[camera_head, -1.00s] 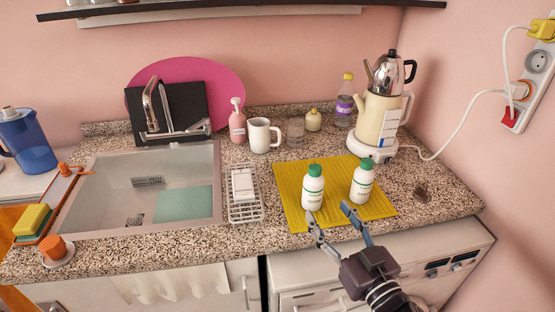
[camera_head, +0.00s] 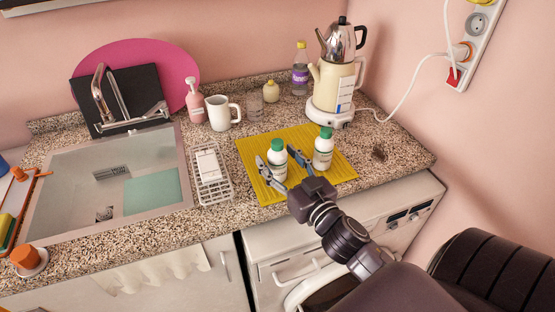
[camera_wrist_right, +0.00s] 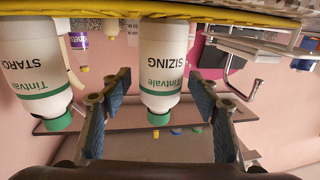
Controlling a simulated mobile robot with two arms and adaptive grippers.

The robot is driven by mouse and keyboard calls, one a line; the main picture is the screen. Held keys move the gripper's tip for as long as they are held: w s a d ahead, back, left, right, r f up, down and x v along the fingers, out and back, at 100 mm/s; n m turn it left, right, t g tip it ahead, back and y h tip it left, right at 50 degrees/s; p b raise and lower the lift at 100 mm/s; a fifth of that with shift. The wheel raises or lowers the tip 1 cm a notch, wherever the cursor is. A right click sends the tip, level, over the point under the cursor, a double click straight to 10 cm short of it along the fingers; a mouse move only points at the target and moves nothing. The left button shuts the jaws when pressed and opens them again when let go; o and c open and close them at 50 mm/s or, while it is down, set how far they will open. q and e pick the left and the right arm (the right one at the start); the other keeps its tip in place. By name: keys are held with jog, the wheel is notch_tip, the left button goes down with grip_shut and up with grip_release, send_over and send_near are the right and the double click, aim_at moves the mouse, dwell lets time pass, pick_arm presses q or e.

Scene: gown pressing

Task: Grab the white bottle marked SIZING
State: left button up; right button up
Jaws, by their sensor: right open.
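The white SIZING bottle (camera_head: 278,151) has a green cap and stands upright on the yellow mat (camera_head: 254,146), the left one of two similar bottles. In the right wrist view, which is upside down, its label reads Tintvale SIZING (camera_wrist_right: 162,58). My right gripper (camera_head: 276,166) is open, with one finger on each side of this bottle. Gaps show between the bottle and both fingers in the wrist view. The other bottle (camera_head: 323,150), labelled STARC with the rest cut off (camera_wrist_right: 38,70), stands to the right, outside the fingers. My left gripper is not in view.
A kettle (camera_head: 335,83) on a base stands behind the right bottle. A mug (camera_head: 219,113), a pink pump bottle (camera_head: 194,101) and a purple-labelled bottle (camera_head: 300,72) stand behind the mat. A wire rack (camera_head: 212,178) and the sink (camera_head: 60,200) lie left.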

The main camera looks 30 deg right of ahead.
jog(key=shift+w, duration=0.25)
jog(key=shift+s, duration=0.1)
jog(key=shift+c, duration=0.5)
jog(key=shift+r, duration=0.1)
jog(key=c, duration=1.4)
jog(key=shift+o, duration=0.2)
